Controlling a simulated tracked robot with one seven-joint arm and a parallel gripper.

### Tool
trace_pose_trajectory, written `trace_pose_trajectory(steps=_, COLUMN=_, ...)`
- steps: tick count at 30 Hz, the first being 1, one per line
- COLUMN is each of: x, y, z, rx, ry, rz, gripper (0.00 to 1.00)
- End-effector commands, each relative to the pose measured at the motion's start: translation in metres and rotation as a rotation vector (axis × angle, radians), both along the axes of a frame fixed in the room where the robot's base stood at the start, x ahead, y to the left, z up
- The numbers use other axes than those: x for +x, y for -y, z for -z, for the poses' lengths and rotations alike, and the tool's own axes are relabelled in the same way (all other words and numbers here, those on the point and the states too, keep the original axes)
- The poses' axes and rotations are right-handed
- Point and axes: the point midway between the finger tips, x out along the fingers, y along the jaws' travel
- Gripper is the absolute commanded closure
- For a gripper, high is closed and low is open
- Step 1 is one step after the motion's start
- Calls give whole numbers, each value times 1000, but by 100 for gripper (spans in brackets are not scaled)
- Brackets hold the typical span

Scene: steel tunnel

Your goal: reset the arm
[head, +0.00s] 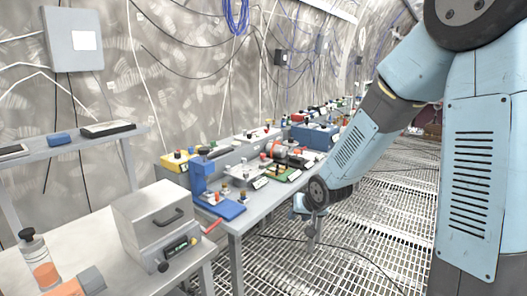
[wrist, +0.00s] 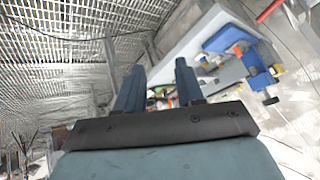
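My arm (head: 352,145) is light blue and reaches down from the upper right of the head view, bent at the elbow. My gripper (head: 308,218) hangs over the floor grating, just right of the bench's front edge. In the wrist view my gripper (wrist: 158,82) shows two blue-grey fingers standing apart, with nothing between them. The fingers touch nothing that I can see.
A grey bench (head: 236,221) carries a blue press-like stand (head: 202,178) and several small devices. A metal box with a handle (head: 155,222) stands on the nearer table, and a bottle (head: 38,260) at left. Floor grating (head: 375,225) is open at right.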

Motion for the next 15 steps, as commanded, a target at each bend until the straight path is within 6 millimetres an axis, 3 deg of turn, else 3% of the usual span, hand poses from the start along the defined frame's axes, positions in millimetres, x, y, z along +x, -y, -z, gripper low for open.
trace_pose_trajectory(steps=8, x=-32, y=41, z=-59, rx=-162, ry=-7, rz=39, gripper=63)
trace_pose_trajectory(steps=15, x=-72, y=70, z=-106, rx=-249, ry=-27, rz=77, gripper=63)
